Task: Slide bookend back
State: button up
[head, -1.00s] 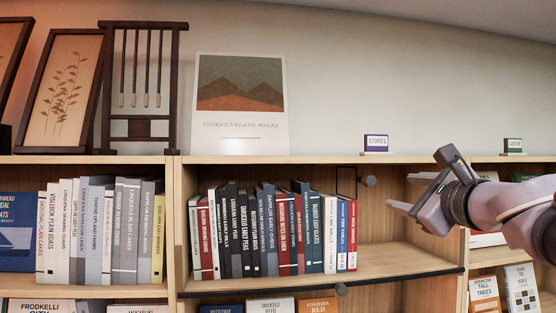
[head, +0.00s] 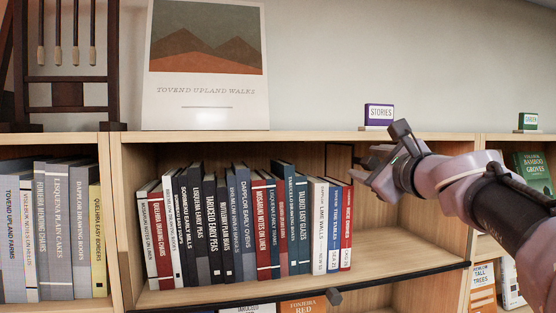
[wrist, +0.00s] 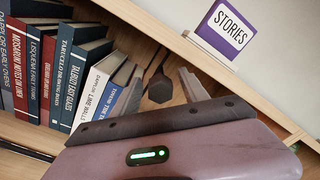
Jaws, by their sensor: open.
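The bookend shows as a thin black frame (head: 339,146) at the right end of the book row (head: 250,218) on the middle shelf. In the wrist view its dark faceted knob (wrist: 160,87) points toward me. My gripper (head: 371,176) is open at the shelf's opening, right of the last red book. In the wrist view the two fingers of my gripper (wrist: 160,92) lie on either side of the knob; I cannot tell whether they touch it. In the head view my gripper partly hides the knob, and books hide the bookend's lower part.
A purple "STORIES" sign (head: 379,116) stands on the shelf top just above my gripper. A black rail (head: 240,299) with a dark knob (head: 334,297) runs along the shelf's front edge. The shelf board right of the books (head: 400,255) is bare.

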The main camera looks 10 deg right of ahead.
jog(key=shift+w, duration=0.15)
jog(key=shift+s, duration=0.3)
jog(key=shift+s+a+r, duration=0.1)
jog(key=shift+s, duration=0.3)
jog(key=shift+c, duration=1.3)
jog(key=shift+s, duration=0.2)
jog(key=c, duration=0.3)
jog(key=shift+w, duration=0.1)
grip_shut()
jog(key=shift+r, duration=0.1)
